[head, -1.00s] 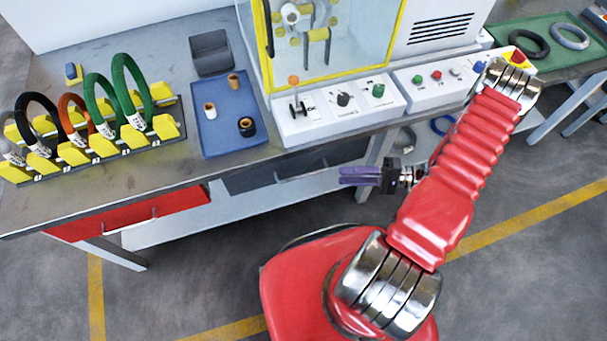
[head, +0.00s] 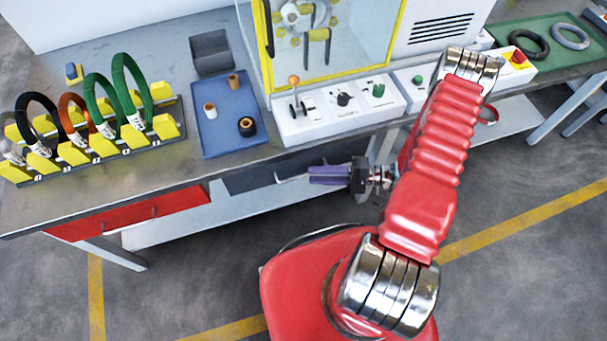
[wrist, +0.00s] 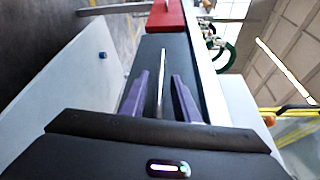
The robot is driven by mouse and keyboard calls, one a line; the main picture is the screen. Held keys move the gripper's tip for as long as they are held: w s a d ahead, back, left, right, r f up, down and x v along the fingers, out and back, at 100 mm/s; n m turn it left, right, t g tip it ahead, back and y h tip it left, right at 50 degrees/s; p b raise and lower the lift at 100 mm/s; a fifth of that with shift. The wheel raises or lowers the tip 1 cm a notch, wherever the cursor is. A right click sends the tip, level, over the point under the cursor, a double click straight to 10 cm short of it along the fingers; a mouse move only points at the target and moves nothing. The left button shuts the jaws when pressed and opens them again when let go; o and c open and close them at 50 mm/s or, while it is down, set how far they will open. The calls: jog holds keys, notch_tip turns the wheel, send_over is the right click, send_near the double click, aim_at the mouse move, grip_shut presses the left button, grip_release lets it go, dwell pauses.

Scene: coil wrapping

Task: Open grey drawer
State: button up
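The grey drawer (head: 250,180) is under the bench top, right of the red drawer, and looks closed. Its front also fills the middle of the wrist view (wrist: 180,55), with a thin bar handle (wrist: 161,65) running lengthwise. My gripper (head: 311,175) has purple fingers pointing left at the drawer handle (head: 288,179). In the wrist view my gripper (wrist: 160,74) is open, with one finger on each side of the handle and a gap on both sides. The right part of the drawer front is hidden by my gripper in the head view.
The red drawer (head: 140,212) is to the left under the same bench. A white lower shelf (head: 190,222) runs below the drawers. The bench top (head: 120,180) holds a coil rack, a blue tray (head: 220,135) and a control panel above my gripper. Floor in front is clear.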

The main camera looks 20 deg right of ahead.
aim_at(305, 175)
jog(key=shift+x, duration=2.25)
jog(key=shift+c, duration=0.7)
grip_shut()
jog(key=shift+a, duration=0.15)
jog(key=shift+s+f, duration=0.1)
jog(key=shift+s, duration=0.05)
